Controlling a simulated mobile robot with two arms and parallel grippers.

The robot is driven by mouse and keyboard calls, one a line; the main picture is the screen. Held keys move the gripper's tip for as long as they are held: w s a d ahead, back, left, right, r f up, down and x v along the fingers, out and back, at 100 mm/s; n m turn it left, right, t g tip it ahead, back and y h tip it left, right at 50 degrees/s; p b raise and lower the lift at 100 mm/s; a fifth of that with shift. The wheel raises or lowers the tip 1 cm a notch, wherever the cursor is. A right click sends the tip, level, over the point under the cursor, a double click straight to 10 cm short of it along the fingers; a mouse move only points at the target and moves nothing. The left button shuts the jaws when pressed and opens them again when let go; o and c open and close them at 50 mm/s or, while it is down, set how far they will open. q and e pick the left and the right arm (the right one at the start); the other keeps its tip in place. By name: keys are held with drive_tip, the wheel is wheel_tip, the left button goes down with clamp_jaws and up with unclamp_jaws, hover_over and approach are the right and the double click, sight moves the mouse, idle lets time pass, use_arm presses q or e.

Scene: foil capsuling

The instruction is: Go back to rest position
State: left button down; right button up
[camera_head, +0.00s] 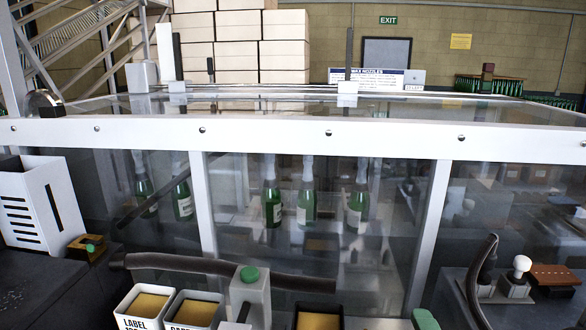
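Neither of my grippers shows in the head view, so I cannot see whether they are open, shut or holding anything. In front of me is a large machine enclosure with clear panels and a white frame (300,133). Behind the panels stand several green bottles with pale foil necks, among them one in the middle (307,207), one to its left (272,207) and one to its right (357,210).
A white slotted bin (38,205) stands at the left. Labelled boxes (145,307), a grey block with a green knob (250,290) and a dark hose (225,268) are at the front. A white-knobbed control (520,268) and brown block (556,275) are at right.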

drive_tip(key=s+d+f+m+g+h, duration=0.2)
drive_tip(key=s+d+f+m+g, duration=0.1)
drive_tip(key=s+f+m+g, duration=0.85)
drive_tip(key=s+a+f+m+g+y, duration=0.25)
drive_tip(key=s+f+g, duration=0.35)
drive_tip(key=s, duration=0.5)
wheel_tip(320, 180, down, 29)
drive_tip(key=b, duration=0.2)
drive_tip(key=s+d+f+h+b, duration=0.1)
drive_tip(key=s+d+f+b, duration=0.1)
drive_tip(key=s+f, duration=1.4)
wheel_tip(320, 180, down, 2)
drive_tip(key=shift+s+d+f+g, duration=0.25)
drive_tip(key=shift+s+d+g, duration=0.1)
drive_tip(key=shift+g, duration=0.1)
